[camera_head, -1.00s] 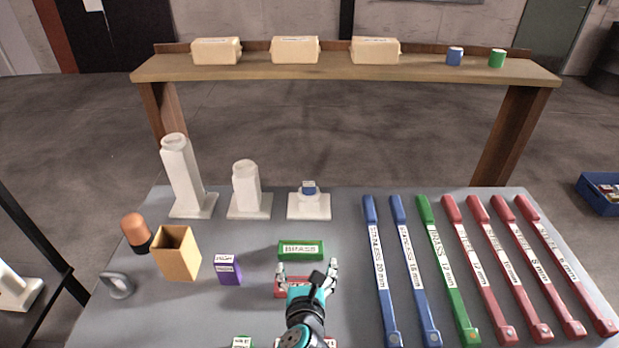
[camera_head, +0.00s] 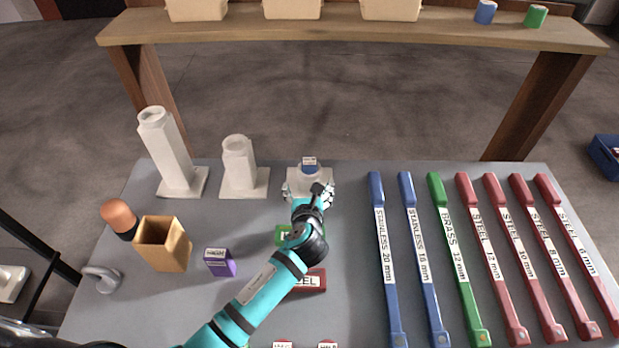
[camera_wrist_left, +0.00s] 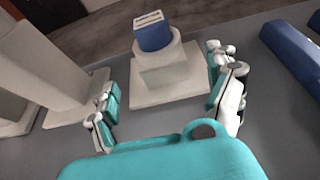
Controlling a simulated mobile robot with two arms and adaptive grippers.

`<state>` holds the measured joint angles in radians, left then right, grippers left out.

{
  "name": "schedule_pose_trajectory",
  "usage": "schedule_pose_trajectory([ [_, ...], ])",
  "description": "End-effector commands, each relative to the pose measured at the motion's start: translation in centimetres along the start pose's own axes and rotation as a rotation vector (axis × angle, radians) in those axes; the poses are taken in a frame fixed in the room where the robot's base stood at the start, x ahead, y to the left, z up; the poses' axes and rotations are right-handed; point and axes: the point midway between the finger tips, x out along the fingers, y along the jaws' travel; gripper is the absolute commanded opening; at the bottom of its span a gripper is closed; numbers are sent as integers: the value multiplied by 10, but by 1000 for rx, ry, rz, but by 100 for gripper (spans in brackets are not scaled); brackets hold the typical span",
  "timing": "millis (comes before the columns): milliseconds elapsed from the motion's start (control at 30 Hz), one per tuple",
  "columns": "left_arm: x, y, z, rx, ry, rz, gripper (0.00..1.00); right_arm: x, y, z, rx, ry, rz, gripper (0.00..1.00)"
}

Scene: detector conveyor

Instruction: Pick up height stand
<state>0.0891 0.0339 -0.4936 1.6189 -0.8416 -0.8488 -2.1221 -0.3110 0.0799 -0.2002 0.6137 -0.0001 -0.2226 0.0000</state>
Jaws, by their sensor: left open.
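Three white height stands are at the back left of the grey table: a tall one (camera_head: 169,150), a medium one (camera_head: 240,168) and a short one (camera_head: 294,184). The short stand carries a small blue labelled block (camera_head: 309,164) on top. My left gripper (camera_head: 311,193) is open at the near side of the short stand. In the left wrist view, the fingers (camera_wrist_left: 166,100) are spread to either side of the short stand (camera_wrist_left: 166,70), with its base in front of them. The blue block (camera_wrist_left: 152,32) shows on it there. I see no finger contact. My right gripper is not in view.
The medium stand is left of the short one; blue, green and red labelled bars (camera_head: 440,210) lie to the right. A green brass block (camera_head: 283,236) and red steel block (camera_head: 312,281) lie under my arm. A tan box (camera_head: 163,245) and purple block (camera_head: 219,263) are left.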

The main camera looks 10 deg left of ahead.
Motion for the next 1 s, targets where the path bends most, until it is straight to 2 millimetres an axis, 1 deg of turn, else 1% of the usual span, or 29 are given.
schedule_pose_trajectory([
  [33, 8, -1, 1, 1, 0, 0, 88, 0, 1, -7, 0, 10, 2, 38],
  [100, 15, -1, 0, 0, 0, 0, 88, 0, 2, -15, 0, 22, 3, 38],
  [233, 22, -1, 1, 0, -1, -1, 88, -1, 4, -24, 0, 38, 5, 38],
  [367, 35, -2, 3, -1, 1, 0, 88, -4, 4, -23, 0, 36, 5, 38],
  [500, 57, -3, 4, 0, 1, 1, 88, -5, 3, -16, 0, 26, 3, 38],
  [600, 68, -2, 3, 1, 1, 1, 88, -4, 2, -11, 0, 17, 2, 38],
  [700, 73, -3, 4, 0, 0, -1, 88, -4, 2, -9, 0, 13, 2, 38],
  [900, 73, -2, 4, 0, 0, -1, 88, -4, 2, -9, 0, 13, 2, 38],
  [1000, 73, -2, 4, 0, 0, -1, 75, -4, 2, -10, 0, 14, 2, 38],
])
